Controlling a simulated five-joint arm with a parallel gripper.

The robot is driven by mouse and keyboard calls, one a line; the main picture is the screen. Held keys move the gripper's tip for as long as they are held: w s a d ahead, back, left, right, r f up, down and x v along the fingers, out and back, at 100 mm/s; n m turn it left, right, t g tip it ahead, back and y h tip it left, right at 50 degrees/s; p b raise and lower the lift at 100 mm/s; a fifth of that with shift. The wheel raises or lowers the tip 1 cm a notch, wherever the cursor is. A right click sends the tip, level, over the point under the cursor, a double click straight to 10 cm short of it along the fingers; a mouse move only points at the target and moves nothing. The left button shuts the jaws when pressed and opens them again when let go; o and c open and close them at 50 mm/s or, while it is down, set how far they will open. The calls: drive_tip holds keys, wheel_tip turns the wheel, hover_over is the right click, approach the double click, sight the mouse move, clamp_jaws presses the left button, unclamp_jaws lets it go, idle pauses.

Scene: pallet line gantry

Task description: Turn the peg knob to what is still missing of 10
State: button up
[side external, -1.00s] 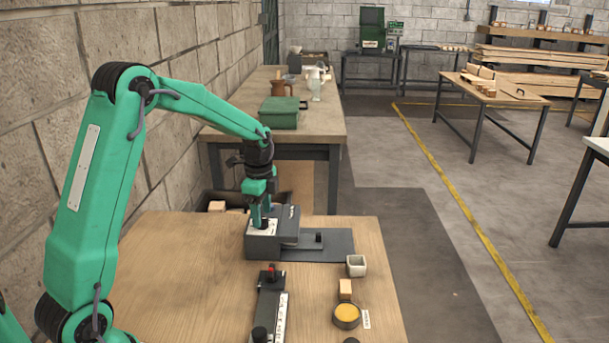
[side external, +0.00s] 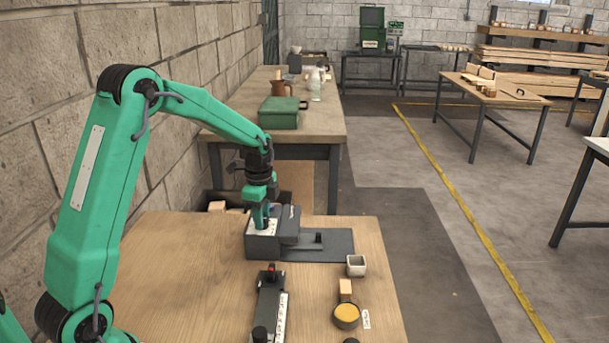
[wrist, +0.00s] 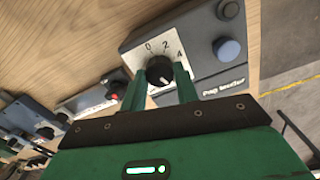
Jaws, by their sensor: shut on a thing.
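The peg loader (side external: 262,246) is a grey box near the far edge of the wooden table, with a white dial plate on top. The wrist view shows its "Peg loader" label and a dark peg knob (wrist: 159,70) on the plate. The numbers 0, 2 and 4 are readable around the knob; other marks are hidden by my fingers. My gripper (wrist: 162,88) points down at the dial, shut on the knob with one green finger on each side. It also shows in the side view (side external: 263,222). I cannot tell which number the knob points at.
A blue button (wrist: 228,49) and a dark one stand beside the dial. The table's left part is clear.

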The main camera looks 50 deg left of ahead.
drive_tip(key=n, duration=1.1)
drive_tip(key=shift+n, duration=0.3)
drive_tip(key=n, duration=0.6)
drive_tip(key=shift+a+r, duration=0.1)
drive_tip(key=n, duration=0.6)
idle(0.4)
drive_tip(key=o, duration=1)
